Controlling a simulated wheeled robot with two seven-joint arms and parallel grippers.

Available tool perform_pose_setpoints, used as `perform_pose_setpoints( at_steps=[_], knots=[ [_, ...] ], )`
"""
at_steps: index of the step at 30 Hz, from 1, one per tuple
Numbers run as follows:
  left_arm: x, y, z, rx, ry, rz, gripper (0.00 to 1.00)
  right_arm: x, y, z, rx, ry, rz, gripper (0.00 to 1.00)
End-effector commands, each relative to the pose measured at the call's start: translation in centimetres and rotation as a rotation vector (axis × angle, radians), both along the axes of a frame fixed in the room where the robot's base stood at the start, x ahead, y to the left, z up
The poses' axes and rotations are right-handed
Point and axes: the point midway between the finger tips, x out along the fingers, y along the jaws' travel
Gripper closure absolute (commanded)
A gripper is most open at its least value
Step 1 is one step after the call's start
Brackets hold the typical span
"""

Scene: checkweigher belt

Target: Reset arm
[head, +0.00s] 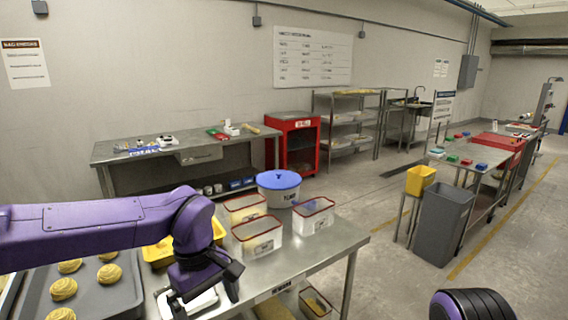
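My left arm is purple and comes in from the left over the near steel table (330,243). Its gripper (205,303) points down, with its dark fingers apart and nothing seen between them. Below it is a white and grey flat item (197,304), partly hidden by the gripper. Only a dark, purple-ringed piece of my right arm shows at the bottom right edge; my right gripper is out of view.
A tray (128,293) of yellow swirled pastries lies at the left. Open bins (258,238), a blue-lidded tub (278,188) and a yellow tray (157,254) stand on the table. A grey bin (440,225) stands at right. The floor between is clear.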

Motion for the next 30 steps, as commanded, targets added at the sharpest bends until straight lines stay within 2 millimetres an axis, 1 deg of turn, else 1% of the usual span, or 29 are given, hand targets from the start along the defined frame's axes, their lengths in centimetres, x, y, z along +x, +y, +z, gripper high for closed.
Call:
perform_pose_setpoints(
  at_steps=[5,11,14,17,20,23,24,26,27,29,30],
  knots=[
    [0.4,0.5,-0.1,0.019,-0.017,0.140,0.00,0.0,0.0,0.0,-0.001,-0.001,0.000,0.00],
    [1.8,2.0,-0.8,0.097,-0.113,0.306,0.00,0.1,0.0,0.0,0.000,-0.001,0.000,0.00],
    [2.8,3.4,-2.0,0.168,-0.198,0.402,0.00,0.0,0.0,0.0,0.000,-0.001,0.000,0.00],
    [3.8,5.2,-4.1,0.259,-0.307,0.494,0.00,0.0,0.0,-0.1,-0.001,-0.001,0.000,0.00],
    [4.5,7.4,-7.7,0.362,-0.440,0.559,0.00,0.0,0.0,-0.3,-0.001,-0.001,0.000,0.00],
    [4.2,9.6,-13.3,0.453,-0.598,0.558,0.00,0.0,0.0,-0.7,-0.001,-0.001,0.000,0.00],
    [3.5,10.3,-16.1,0.475,-0.658,0.526,0.00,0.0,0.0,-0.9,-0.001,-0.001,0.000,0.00],
    [1.8,11.1,-20.4,0.479,-0.722,0.450,0.00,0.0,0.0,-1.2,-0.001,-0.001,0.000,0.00],
    [0.3,11.4,-23.0,0.468,-0.742,0.392,0.00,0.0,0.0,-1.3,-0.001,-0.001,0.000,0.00],
    [-2.6,11.7,-26.6,0.441,-0.739,0.297,0.00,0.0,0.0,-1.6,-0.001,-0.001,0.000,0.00],
    [-4.7,11.9,-28.8,0.421,-0.720,0.231,0.00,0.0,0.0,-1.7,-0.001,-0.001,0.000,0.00]
  ],
)
